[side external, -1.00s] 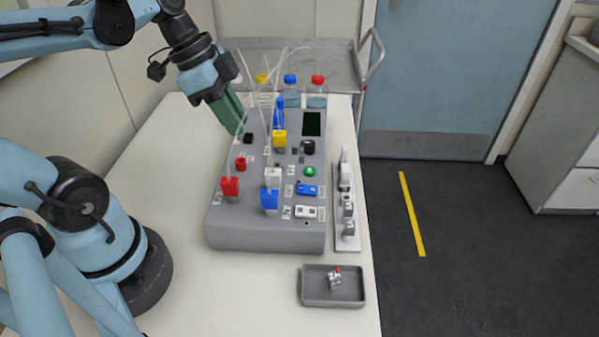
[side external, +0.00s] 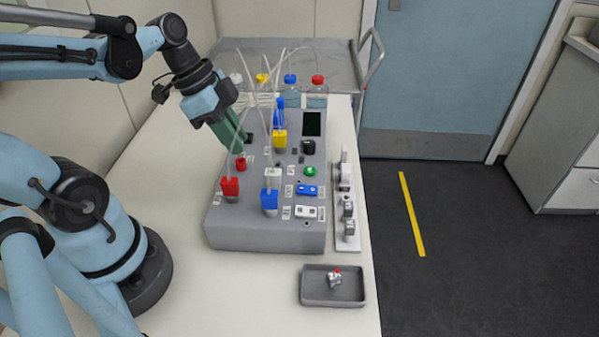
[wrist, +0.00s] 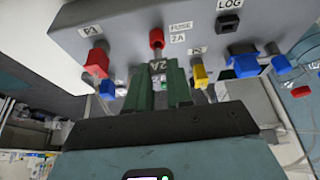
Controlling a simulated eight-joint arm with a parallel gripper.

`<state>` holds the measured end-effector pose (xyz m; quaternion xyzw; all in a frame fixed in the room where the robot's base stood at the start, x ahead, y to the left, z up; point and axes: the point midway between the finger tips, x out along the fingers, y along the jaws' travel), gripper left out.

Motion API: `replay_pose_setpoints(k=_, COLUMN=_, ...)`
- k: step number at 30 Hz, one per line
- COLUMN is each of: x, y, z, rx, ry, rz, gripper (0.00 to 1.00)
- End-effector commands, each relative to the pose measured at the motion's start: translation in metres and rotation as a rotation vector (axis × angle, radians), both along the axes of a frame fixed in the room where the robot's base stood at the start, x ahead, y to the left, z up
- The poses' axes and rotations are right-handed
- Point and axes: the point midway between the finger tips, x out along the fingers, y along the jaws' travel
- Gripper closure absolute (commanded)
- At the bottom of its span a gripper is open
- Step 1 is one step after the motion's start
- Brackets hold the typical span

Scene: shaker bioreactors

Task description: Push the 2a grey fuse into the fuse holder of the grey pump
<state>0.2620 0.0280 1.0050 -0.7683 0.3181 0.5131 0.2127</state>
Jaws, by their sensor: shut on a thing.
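The grey pump box (side external: 225,235) stands on the table, and its panel also shows in the wrist view (wrist: 125,22). A red cylindrical part (wrist: 156,40) on it sits beside a "FUSE 2A" label; in the side view this red part (side external: 241,164) is just below my fingertips. My gripper (side external: 238,147), with green fingers, is over the left part of the box. In the wrist view, my gripper (wrist: 158,85) is shut on a grey piece marked 2A (wrist: 157,67), likely the fuse. It lines up closely with the red part; I cannot tell whether they touch.
Red (side external: 230,187), blue (side external: 269,200) and yellow (side external: 280,139) connectors with thin tubes stand around my gripper. A tray (side external: 333,302) with a small part is at the front. A grey rail (side external: 346,240) lies right of the box. Bottles stand behind.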

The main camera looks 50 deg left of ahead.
Motion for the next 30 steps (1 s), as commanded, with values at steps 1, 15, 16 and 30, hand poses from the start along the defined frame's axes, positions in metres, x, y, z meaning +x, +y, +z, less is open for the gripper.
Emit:
replay_pose_setpoints(k=1, x=0.0, y=0.0, z=0.0001, rx=0.0, ry=0.0, rz=0.0, gripper=1.0)
replay_pose_setpoints(k=15, x=0.0001, y=0.0001, z=-0.0029, rx=0.0, ry=0.0, rz=0.0, gripper=1.0)
replay_pose_setpoints(k=16, x=0.0001, y=0.0, z=-0.0032, rx=0.0, ry=0.0, rz=0.0, gripper=1.0)
replay_pose_setpoints(k=30, x=0.0001, y=0.0, z=-0.0095, rx=0.0, ry=0.0, rz=0.0, gripper=1.0)
